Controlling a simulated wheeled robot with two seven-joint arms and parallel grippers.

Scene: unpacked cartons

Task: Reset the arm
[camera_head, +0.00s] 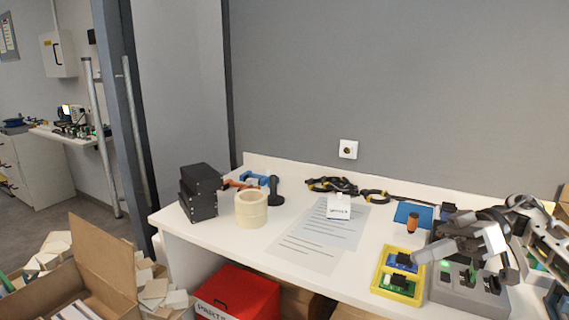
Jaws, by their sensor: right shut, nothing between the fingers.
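My right arm comes in from the right edge. My right gripper (425,255) is over the right part of the white table, above a grey block with slots (465,290) and beside a yellow tray (377,284). Its fingers point left and are shut with nothing between them. My left gripper is not in view.
The tray holds small green and blue boards. An open carton (105,255) and red box (240,294) are below.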

